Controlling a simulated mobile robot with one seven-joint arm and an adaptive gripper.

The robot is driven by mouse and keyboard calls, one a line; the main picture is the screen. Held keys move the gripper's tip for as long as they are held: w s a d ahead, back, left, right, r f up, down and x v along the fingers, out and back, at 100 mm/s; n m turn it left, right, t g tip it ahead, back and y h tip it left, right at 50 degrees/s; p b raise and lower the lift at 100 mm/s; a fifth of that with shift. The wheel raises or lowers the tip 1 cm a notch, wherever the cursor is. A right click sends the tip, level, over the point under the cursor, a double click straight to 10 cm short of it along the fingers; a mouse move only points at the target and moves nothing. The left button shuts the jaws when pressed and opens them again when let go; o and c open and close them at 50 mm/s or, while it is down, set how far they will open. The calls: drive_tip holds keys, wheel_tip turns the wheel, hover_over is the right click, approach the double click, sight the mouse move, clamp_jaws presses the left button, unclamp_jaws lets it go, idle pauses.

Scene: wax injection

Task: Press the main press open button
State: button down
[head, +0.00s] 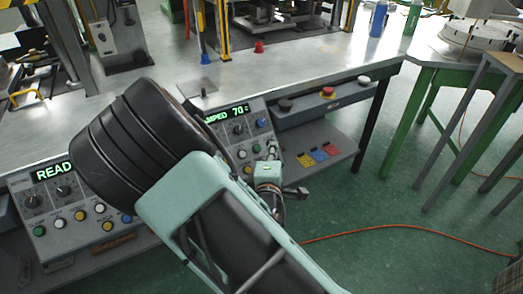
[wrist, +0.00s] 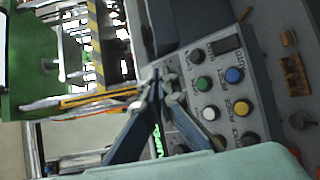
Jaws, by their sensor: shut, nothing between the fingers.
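My gripper (wrist: 162,80) is shut and empty in the wrist view, its two blue-grey fingers meeting near the view's middle. Beside it is a grey control panel (wrist: 222,125), seen turned sideways, with a green button (wrist: 204,83), blue button (wrist: 234,75), white button (wrist: 210,113), yellow button (wrist: 243,107) and dark knobs. Its labels are too small to read surely, so I cannot tell which button is the open one. In the head view, my arm covers the middle, between a left panel (head: 45,190) reading "READ" and a right panel (head: 258,125) showing "70". I cannot make out the fingertips there.
A metal workbench (head: 310,65) carries presses and a red cup (head: 259,47). A green-legged table (head: 430,75) stands at right. An orange cable (head: 400,230) crosses the open green floor.

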sight(257, 149)
drive_tip(key=shift+w+f, duration=0.1)
drive_tip(key=shift+w+a+f+b, duration=0.6)
drive_tip(key=shift+w+f+b, duration=0.2)
drive_tip(key=shift+w+f, duration=0.1)
drive_tip(key=shift+w+a+f+b, duration=0.65)
drive_tip(key=shift+w+f+b, duration=0.2)
drive_tip(key=shift+w+f, duration=0.1)
drive_tip(key=shift+w+a+f+b, duration=0.6)
drive_tip(key=shift+w+f+b, duration=0.2)
drive_tip(key=shift+w+f, duration=0.1)
drive_tip(key=shift+f, duration=0.1)
drive_tip(key=shift+w+a+f, duration=0.2)
drive_tip(key=shift+w, duration=0.05)
